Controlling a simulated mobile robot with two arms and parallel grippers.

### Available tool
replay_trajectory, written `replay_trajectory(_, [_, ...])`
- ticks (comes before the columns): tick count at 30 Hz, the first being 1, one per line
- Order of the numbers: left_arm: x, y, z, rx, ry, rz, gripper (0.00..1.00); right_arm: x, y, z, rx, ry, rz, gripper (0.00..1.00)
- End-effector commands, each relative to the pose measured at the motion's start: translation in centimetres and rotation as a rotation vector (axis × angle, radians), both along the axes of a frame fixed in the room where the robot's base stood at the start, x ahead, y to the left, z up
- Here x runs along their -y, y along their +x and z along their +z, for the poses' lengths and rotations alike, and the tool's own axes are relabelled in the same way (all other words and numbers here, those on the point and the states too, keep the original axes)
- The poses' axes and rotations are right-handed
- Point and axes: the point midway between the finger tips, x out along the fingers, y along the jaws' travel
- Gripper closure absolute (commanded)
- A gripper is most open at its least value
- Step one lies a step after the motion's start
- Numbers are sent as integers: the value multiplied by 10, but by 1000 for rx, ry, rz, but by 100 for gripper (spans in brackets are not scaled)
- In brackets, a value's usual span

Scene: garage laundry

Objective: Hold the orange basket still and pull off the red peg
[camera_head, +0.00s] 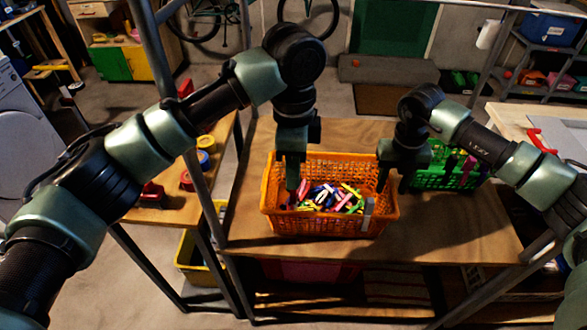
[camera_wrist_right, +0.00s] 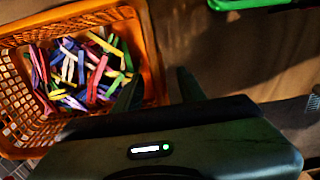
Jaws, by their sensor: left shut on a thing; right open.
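The orange basket (camera_head: 325,226) stands on the wooden table, full of mixed coloured pegs (camera_head: 325,196). My left gripper (camera_head: 291,187) reaches down at its left end and is shut on the basket; the fingertips are hard to make out. My right gripper (camera_head: 384,184) is open at the right end. In the right wrist view its dark fingers (camera_wrist_right: 160,90) stand either side of the orange basket's wall (camera_wrist_right: 150,50), one inside and one outside. Several red pegs (camera_wrist_right: 95,80) lie in the pile there. I cannot tell which red peg is meant. A greyish clip-like piece (camera_head: 368,213) sits on the front right rim.
A green basket (camera_head: 440,181) with pink and purple pegs stands right of my right gripper, close behind it. A side bench with coloured round items (camera_head: 187,180) is at the left, a metal post (camera_head: 180,120) beside it. The table front is bare.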

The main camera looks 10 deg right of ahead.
Motion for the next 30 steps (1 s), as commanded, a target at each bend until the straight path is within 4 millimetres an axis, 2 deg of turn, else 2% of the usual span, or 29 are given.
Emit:
replay_trajectory(5, [0,0,0,0,0,0,100,0,2,20,5,1,0,60])
replay_trajectory(12, [0,0,0,0,0,0,100,0,1,71,5,1,0,60])
replay_trajectory(18, [0,0,0,0,0,0,100,0,1,105,3,1,0,60])
replay_trajectory(23, [0,0,0,0,0,0,100,0,1,117,1,0,0,60])
replay_trajectory(30, [0,0,0,0,0,0,100,0,0,119,-1,0,0,60])
